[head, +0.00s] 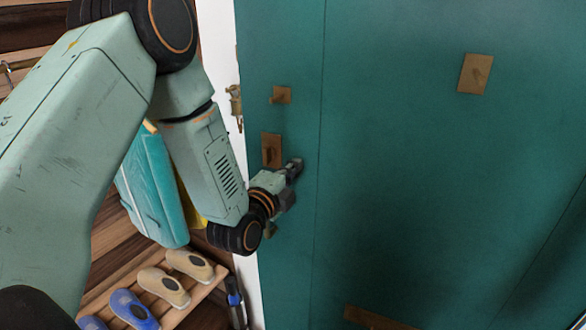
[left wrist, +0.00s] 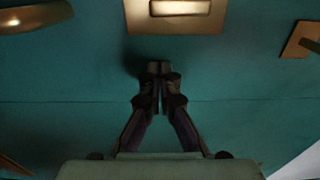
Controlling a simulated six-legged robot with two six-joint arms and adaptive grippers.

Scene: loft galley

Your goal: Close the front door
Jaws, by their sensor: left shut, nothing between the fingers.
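The front door (head: 400,180) is a teal panel filling the right of the head view, and it fills most of the left wrist view (left wrist: 70,75). Its left edge lies along a white frame (head: 219,60); I cannot tell whether a gap is left there. A small brass fitting (head: 281,95) and a brass plate (head: 271,150) sit near that edge. My left gripper (head: 294,167) is shut and empty, its tips at or very near the door face just right of the lower plate. The closed tips also show in the left wrist view (left wrist: 158,68). My right gripper is out of view.
A brass latch part (head: 235,105) is on the white frame. Another brass plate (head: 475,73) is higher on the door. Shoes (head: 163,287) stand on a wooden rack at lower left, with a hanging light-blue item (head: 150,190) above.

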